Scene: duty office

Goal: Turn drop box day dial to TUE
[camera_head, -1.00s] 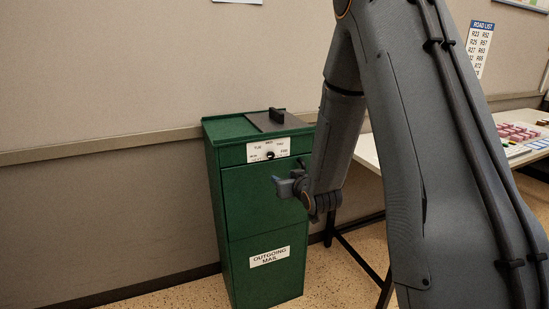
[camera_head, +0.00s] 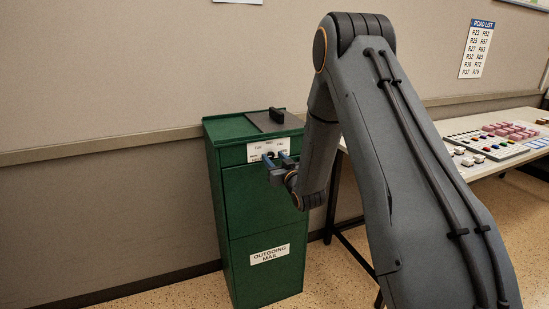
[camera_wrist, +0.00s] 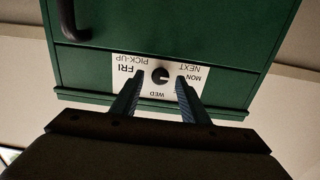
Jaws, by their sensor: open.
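The green drop box (camera_head: 230,195) stands against the wall in the head view. Its white dial plate (camera_head: 256,148) is high on the front. In the wrist view the plate is upside down, with MON, WED, FRI and NEXT PICK-UP readable; the other day labels are covered by the fingers. The small black day dial (camera_wrist: 159,75) sits in the middle of the plate. I cannot tell which day it points to. My gripper (camera_head: 277,161) is open in front of the plate. In the wrist view its two fingers stand on either side of the dial, apart from it.
A dark handle (camera_head: 277,115) stands up from the box lid. An OUTGOING MAIL label (camera_head: 269,254) is lower on the front. A table (camera_head: 505,160) with keypads and small items is at the right. The floor left of the box is clear.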

